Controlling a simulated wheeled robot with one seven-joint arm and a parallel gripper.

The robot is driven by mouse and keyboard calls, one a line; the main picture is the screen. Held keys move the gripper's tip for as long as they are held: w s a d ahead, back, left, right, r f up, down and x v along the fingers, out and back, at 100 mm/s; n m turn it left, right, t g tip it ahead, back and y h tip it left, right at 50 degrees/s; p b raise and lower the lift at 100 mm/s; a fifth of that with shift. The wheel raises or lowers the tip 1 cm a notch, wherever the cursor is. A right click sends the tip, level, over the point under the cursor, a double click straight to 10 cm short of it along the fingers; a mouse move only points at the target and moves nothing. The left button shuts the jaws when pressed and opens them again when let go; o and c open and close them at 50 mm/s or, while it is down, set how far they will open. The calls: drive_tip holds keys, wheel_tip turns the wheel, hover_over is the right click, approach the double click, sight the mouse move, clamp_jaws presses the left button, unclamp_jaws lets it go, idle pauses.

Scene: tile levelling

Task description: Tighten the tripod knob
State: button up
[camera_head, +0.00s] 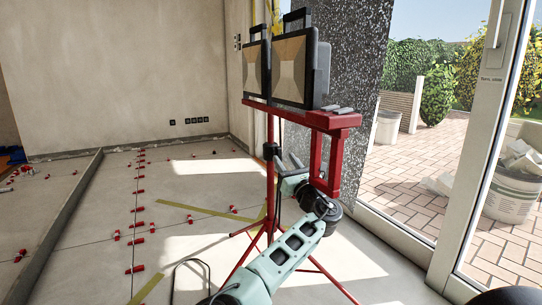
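A red tripod (270,195) holds two work lights (287,68) on its crossbar. A black collar or knob (271,151) sits on its upright post, below the crossbar. My teal arm reaches up from the bottom of the view.
A red bracket (333,155) hangs from the crossbar close to my wrist. The tripod legs spread over the floor, with a cable (190,265) to the left. Red tile clips (137,268) dot the tiles. A glass door frame (480,160) stands at the right.

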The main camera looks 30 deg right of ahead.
sight(280, 150)
drive_tip(key=p+x, duration=0.1)
drive_tip(key=x, duration=0.5)
drive_tip(key=shift+w+d+r, duration=0.1)
drive_tip(key=shift+w+r, duration=0.05)
drive_tip(key=shift+r, duration=0.05)
clamp_jaws()
